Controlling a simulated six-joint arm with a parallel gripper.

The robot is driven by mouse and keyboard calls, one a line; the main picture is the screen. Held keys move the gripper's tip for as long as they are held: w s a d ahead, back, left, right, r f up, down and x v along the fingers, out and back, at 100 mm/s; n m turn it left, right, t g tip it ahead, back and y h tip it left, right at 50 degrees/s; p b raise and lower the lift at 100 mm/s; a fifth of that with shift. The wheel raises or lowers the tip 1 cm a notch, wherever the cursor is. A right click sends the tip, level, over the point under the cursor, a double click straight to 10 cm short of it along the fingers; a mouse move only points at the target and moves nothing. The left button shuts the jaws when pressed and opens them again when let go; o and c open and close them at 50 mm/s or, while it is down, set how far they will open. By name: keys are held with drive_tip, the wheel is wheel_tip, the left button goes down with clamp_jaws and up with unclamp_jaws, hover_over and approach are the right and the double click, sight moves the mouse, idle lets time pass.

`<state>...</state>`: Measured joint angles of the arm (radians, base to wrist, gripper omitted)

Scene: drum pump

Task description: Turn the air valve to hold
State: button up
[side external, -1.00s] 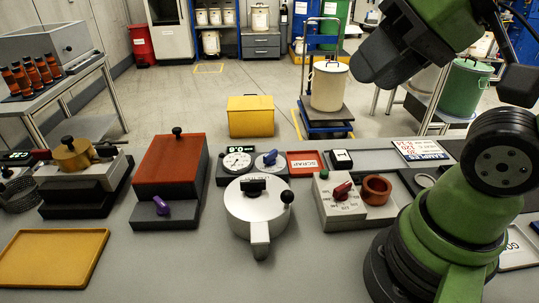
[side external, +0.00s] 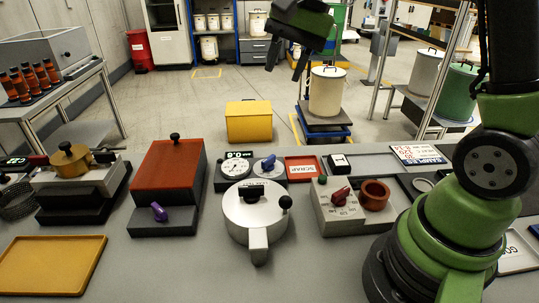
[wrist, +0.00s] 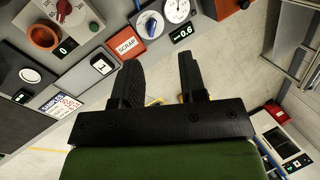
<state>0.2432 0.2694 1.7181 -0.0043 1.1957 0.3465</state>
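A blue knob on a round pale dial (side external: 268,163) sits beside a round white gauge (side external: 236,164) on the bench. It looks like the air valve, but I cannot read its markings. The knob also shows at the top of the wrist view (wrist: 150,24), with the gauge (wrist: 177,8) to its right and a display reading 0.6 (wrist: 181,33). My gripper (side external: 283,68) is high in the side view, above and apart from the bench. In the wrist view my gripper (wrist: 158,62) is open, with nothing between its two black fingers.
A silver round pot (side external: 255,212) with a lid knob and handle stands in front of the dial. A red box (side external: 168,170) with a purple knob is to the left. A red selector knob (side external: 341,196), an orange ring (side external: 375,194) and a SCRAP tray (side external: 302,168) are to the right.

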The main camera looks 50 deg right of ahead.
drive_tip(key=w+d+f+m+g, duration=0.1)
drive_tip(key=w+d+f+m, duration=0.25)
drive_tip(key=f, duration=0.25)
drive_tip(key=m+g+y, duration=0.1)
drive_tip(key=m+y, duration=0.1)
approach(269, 158)
drive_tip(key=x, duration=0.9)
drive_tip(key=shift+a+f, duration=0.1)
drive_tip(key=shift+f, duration=0.05)
drive_tip(key=shift+c, duration=0.4)
clamp_jaws()
